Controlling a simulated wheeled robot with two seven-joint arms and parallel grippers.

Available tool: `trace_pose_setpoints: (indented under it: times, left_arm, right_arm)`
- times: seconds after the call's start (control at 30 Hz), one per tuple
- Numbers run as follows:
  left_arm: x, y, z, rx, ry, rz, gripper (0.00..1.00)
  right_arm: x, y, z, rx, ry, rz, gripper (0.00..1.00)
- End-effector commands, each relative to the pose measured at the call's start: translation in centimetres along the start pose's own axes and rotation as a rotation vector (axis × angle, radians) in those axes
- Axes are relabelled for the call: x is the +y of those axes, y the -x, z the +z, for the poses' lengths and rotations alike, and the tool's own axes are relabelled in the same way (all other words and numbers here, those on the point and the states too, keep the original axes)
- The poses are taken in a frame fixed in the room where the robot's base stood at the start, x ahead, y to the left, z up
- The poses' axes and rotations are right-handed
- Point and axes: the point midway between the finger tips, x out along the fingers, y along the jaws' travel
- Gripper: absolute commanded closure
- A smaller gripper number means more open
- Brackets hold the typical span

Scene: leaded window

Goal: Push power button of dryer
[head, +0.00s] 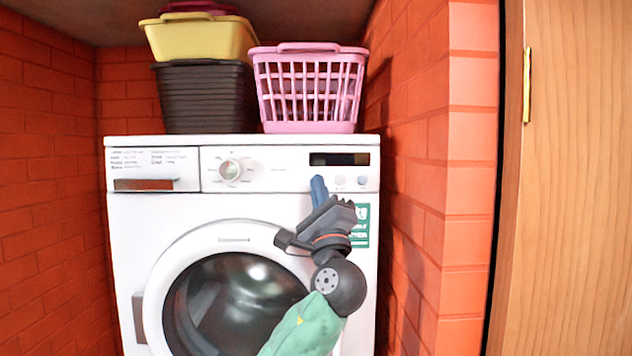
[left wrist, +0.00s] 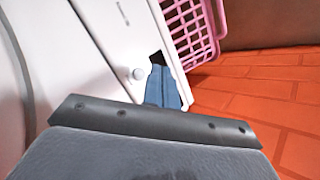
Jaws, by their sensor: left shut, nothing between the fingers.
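The white dryer (head: 240,210) stands in a brick alcove, with a round glass door below its control panel. The panel has a dial (head: 230,170), a dark display (head: 338,159) and two small round buttons, a pale one (head: 340,180) and a bluish one (head: 362,180). My left gripper (head: 318,182) is shut and empty, its blue fingertips in front of the panel just left of the pale button. In the left wrist view the shut fingers (left wrist: 163,85) overlap the panel's end, beside one round button (left wrist: 137,74). I cannot tell whether they touch the panel. My right gripper is not in view.
Brick walls (head: 420,180) stand close on both sides. A wooden door (head: 575,180) is at the far right.

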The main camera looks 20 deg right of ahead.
Motion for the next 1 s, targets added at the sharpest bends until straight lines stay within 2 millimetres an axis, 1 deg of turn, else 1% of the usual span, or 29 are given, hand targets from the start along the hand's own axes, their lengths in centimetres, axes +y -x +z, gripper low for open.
trace_pose_setpoints:
  times: [0.5, 0.87, 1.0]
  left_arm:
    - [-2.0, 2.7, 2.0, 0.0, 0.001, 0.001, 1.0]
    - [-2.1, 2.9, 2.1, 0.001, 0.0, 0.001, 1.0]
    - [-2.1, 3.0, 2.1, 0.001, 0.001, 0.001, 1.0]
  right_arm:
    - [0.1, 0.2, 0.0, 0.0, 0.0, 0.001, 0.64]
    - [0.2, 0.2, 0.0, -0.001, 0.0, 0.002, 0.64]
    - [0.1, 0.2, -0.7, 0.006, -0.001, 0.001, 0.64]
